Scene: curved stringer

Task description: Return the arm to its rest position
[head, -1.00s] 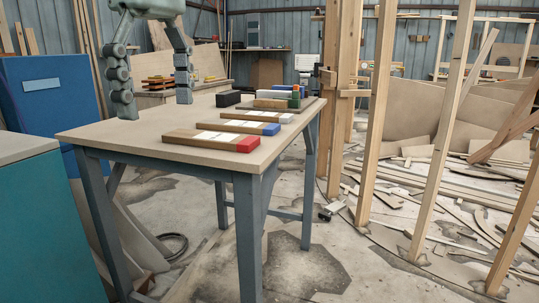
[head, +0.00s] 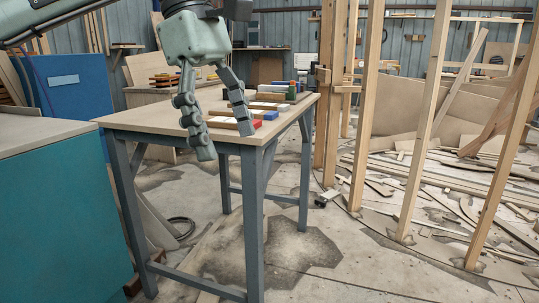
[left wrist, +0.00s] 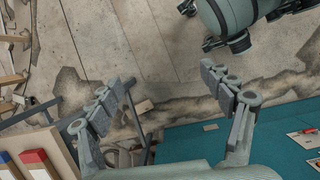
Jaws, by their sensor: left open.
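My left gripper (head: 225,140) is open and empty in the head view. It hangs in front of the near edge of the wooden-topped table (head: 150,118), its fingers pointing down and covering part of the wooden pieces there. In the left wrist view the two fingers of my left gripper (left wrist: 165,105) are spread wide with nothing between them, over the concrete floor. My right gripper is not in view.
Wooden pieces with a red end (head: 257,124) and a blue end (head: 271,115) lie on the table. A teal cabinet (head: 65,215) stands at the left. Upright posts (head: 370,110) and scattered boards stand and lie at the right. Floor in front of the table is clear.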

